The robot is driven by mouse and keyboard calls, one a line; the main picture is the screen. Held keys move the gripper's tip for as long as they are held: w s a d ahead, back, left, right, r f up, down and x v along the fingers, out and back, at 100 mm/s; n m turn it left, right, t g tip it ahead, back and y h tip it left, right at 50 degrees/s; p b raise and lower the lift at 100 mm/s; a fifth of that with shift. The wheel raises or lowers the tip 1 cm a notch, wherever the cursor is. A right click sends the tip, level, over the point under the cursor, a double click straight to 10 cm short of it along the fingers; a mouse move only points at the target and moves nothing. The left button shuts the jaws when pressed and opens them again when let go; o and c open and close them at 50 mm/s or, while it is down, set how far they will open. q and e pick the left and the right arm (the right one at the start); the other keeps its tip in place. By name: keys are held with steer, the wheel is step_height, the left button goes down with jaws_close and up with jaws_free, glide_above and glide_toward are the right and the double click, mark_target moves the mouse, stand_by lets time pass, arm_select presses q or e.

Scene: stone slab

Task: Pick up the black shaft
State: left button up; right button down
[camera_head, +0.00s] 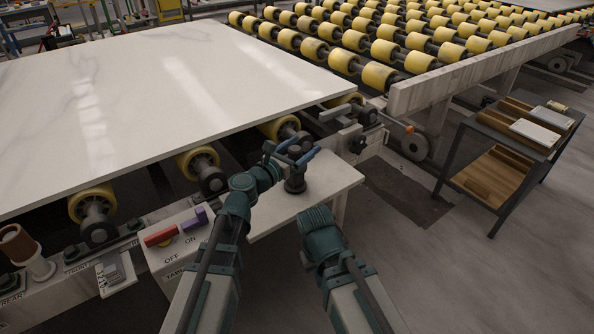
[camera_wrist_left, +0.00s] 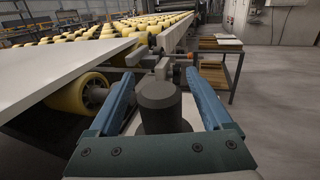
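The black shaft (camera_head: 295,182) is a short, dark upright cylinder on a wider base, standing on the pale ledge beside the slab. It also shows in the left wrist view (camera_wrist_left: 160,105), large and central. My left gripper (camera_head: 291,156) is at its upper part, with one blue finger on each side. In the left wrist view the left gripper (camera_wrist_left: 165,90) is open, with a gap between each finger and the shaft. My right arm ends low in the middle of the head view; its fingers do not show.
The white stone slab (camera_head: 150,90) lies on yellow rollers to the left of the ledge (camera_head: 325,182). A control box (camera_head: 180,238) with red and purple switches is at the near left. A dark trolley (camera_head: 505,150) stands at the right, with open floor before it.

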arm_select(q)
jaws_close()
stand_by(1.3)
